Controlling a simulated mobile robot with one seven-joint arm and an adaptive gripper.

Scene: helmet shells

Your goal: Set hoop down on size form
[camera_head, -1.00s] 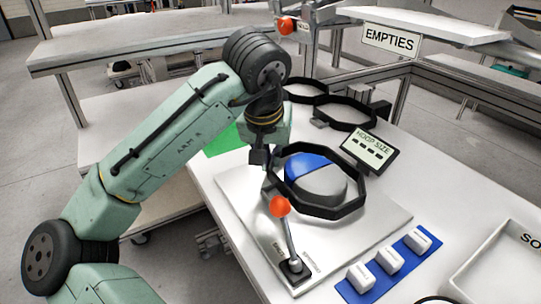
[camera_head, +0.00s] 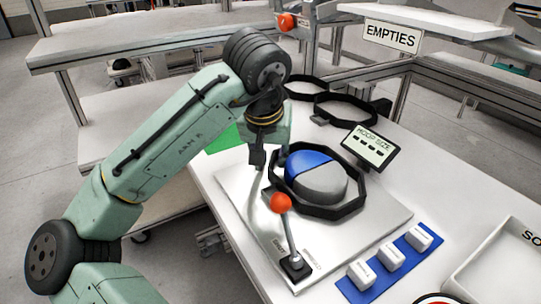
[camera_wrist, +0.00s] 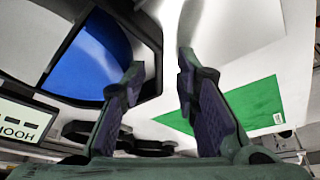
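The black octagonal hoop (camera_head: 320,211) lies around the size form (camera_head: 322,183), a rounded blue and grey dome on a silver plate (camera_head: 240,205). The hoop looks level and low around the form; whether it touches the plate all round cannot be told. My gripper (camera_head: 257,160) is at the hoop's left side, just above its edge. In the wrist view my gripper (camera_wrist: 160,68) has its two fingers apart with no thing clearly held between them. The left finger overlaps the hoop's dark edge (camera_wrist: 151,50) there, and the form's blue part (camera_wrist: 90,60) shows beyond it.
A red-knobbed lever (camera_head: 281,203) stands at the plate's front. A HOOP SIZE display (camera_head: 371,147) is behind right. More black hoops (camera_head: 346,107) lie at the back. A blue strip with white blocks (camera_head: 391,257) and a white tray (camera_head: 490,265) are at right.

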